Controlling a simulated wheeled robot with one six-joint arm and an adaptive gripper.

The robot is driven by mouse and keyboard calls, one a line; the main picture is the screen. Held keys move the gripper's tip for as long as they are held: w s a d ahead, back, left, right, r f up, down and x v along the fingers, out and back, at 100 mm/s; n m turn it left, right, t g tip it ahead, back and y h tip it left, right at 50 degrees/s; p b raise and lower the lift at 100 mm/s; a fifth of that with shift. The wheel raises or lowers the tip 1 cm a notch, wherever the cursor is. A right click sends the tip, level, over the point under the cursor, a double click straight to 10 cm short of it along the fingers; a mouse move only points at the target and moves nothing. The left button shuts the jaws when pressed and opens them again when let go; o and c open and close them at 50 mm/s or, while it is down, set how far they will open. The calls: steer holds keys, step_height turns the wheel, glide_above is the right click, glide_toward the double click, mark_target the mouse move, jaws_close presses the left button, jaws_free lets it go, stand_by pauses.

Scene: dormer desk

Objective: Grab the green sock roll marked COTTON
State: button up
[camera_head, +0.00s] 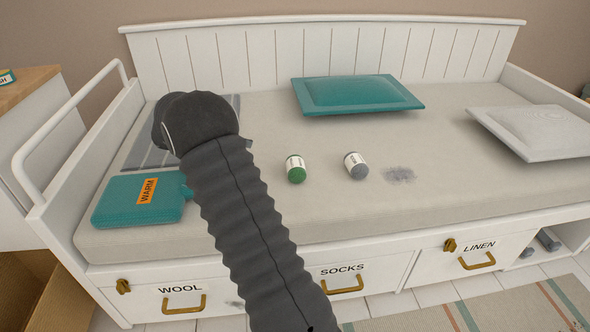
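A green roll (297,175) with a white label band lies near the middle of the daybed mattress. The print on its band is too small to read. A similar grey roll (358,171), also with a white band, lies a little to its right. My dark sleeved arm rises from the bottom of the picture and stands left of the green roll, apart from it in the picture. My gripper cannot be made out; only the arm and a rounded dark joint show.
A teal hot-water bottle marked WARM (120,205) and a grey striped cloth (140,150) lie left. A teal cushion (330,112) lies behind the rolls, a pale cushion (520,148) at right. A grey smudge marks the mattress (450,190). Labelled drawers (488,262) run along the front.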

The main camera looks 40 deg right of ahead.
mark_target(289, 165)
steer(key=shift+s+d+f, duration=0.1)
steer(key=shift+s+f, duration=0.2)
steer(key=x, duration=1.3)
steer(key=shift+s+r+p, duration=0.1)
steer(key=shift+s+p, duration=0.15)
steer(key=shift+p, duration=0.1)
steer(key=c, duration=0.8)
